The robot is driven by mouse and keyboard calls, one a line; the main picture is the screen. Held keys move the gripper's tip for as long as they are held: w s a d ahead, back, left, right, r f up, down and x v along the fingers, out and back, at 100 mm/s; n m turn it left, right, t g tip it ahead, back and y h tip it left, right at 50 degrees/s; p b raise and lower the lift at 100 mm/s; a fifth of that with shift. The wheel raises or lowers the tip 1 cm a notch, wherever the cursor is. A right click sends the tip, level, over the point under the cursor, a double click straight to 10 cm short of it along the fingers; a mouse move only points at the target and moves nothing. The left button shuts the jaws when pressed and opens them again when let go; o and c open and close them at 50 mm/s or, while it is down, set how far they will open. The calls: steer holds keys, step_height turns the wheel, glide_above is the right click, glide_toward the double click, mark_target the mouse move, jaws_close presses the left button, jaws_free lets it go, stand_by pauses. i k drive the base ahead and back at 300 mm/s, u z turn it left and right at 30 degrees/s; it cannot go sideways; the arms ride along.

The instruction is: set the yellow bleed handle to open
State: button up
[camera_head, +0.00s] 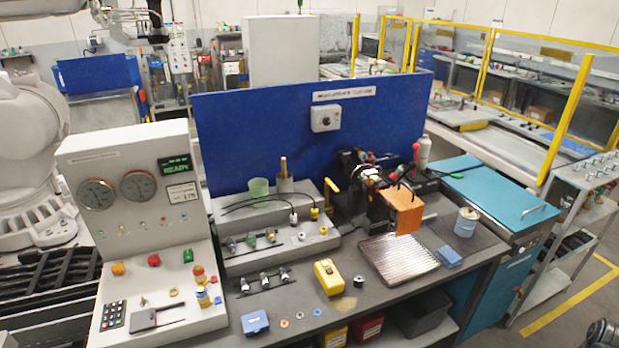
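A small yellow handle (329,194) stands roughly upright at the back right of a grey stepped block (318,242) on the bench. It is the likeliest bleed handle, but it is small, and any open or shut markings cannot be read. A yellow-capped fitting (314,213) sits just in front of it, at the end of a black hose. I cannot make out my gripper in this view. Nothing visibly touches the yellow handle.
A grey console (125,230) with two gauges stands at the left. A black machine with an orange block (403,209) stands right of the handle. A blue panel (255,120) rises behind. A yellow box (328,277) and a ribbed metal plate (398,258) lie in front.

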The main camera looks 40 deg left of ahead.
mark_target(328, 181)
steer(key=u, duration=0.85)
steer(key=i, duration=1.5)
steer(key=u, duration=1.25)
steer(key=k, duration=0.8)
steer(key=u, duration=0.15)
steer(key=i, duration=0.95)
steer(key=z, duration=0.1)
